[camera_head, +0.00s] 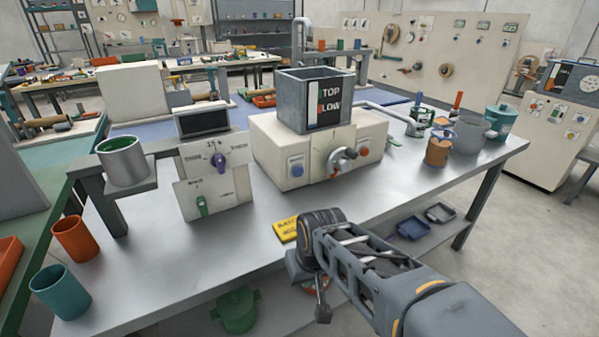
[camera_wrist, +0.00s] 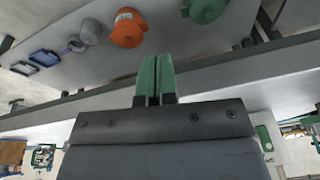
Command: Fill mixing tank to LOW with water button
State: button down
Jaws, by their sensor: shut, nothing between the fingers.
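The mixing tank (camera_head: 303,106) is a grey open-topped box with a dark front panel marked TOP and LOW, beside a pale gauge strip (camera_head: 313,117). It stands on a cream housing (camera_head: 270,150) on the bench. A blue round button (camera_head: 296,168) is on the housing's left front and a red one (camera_head: 364,153) on its right; their labels are too small to read. A grey lever knob (camera_head: 343,158) sits between them. My gripper (camera_wrist: 157,78) is shut and empty, green fingers together, in the wrist view. It is near the bench's front edge, away from the buttons. The water level is unclear.
A yellow sign (camera_head: 286,229) lies near the bench's front edge. A control box with a purple knob (camera_head: 218,159) stands left, cups and pots (camera_head: 471,133) right. The lower shelf holds an orange pot (camera_wrist: 128,30) and a green pot (camera_wrist: 205,10).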

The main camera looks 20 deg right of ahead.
aim_at(298, 172)
jog(key=w+d+r+m+t+y+p, duration=0.2)
jog(key=w+d+m+y, duration=0.1)
jog(key=w, duration=0.2)
jog(key=w+d+r+m+t+y+p, duration=0.2)
jog(key=w+d+r+m+y, duration=0.1)
jog(key=w+d+m, duration=0.1)
jog(key=w+d+r+m+t+y+p, duration=0.1)
jog(key=w+d+r+m+y+p, duration=0.1)
jog(key=w, duration=0.4)
jog(key=shift+d+r+m+t+y, duration=0.15)
jog(key=shift+d+m+t+y, duration=0.45)
jog(key=shift+m, duration=0.6)
jog(key=shift+w+d+r+p, duration=0.1)
jog(key=shift+w+d+p, duration=0.15)
jog(key=shift+d, duration=0.3)
jog(key=w, duration=0.4)
jog(key=w+p, duration=0.1)
jog(key=w, duration=0.1)
jog(key=shift+w+a, duration=0.35)
jog(key=shift+a, duration=0.05)
jog(key=shift+w+a, duration=0.1)
jog(key=shift+w, duration=0.9)
jog(key=shift+w, duration=0.15)
jog(key=shift+w, duration=0.25)
